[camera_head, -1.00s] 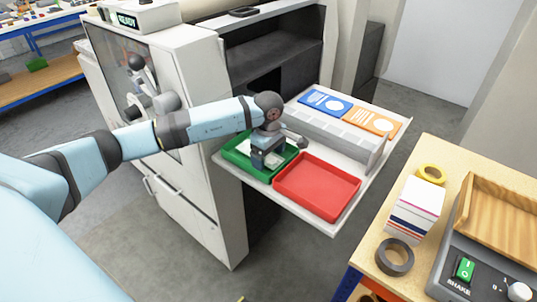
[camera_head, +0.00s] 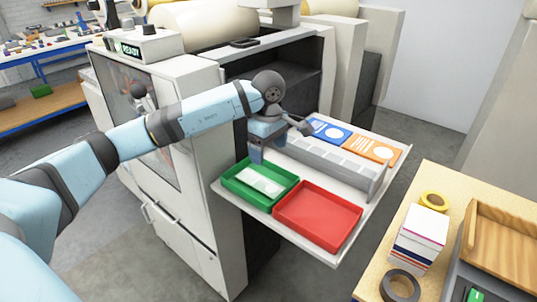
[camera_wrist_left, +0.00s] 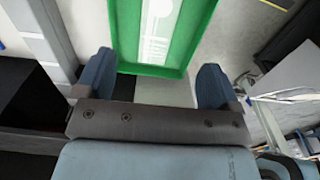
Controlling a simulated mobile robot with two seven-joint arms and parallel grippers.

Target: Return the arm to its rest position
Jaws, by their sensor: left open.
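My left arm (camera_head: 190,118) reaches in from the left across the front of the white machine. My left gripper (camera_head: 257,152) is above the back edge of the green tray (camera_head: 235,186). In the left wrist view the fingers of the gripper (camera_wrist_left: 158,85) are wide apart with nothing between them, and the green tray (camera_wrist_left: 127,40) lies beyond them. A pale printed card (camera_head: 262,182) lies in the green tray, apart from the gripper. My right gripper is not in view.
A red tray (camera_head: 318,217) sits beside the green one on the white shelf (camera_head: 338,256). A grey divided rack (camera_head: 330,160) and blue (camera_head: 330,131) and orange (camera_head: 372,148) cards lie behind. A wooden table (camera_head: 378,258) with tape rolls and a paper stack stands at right.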

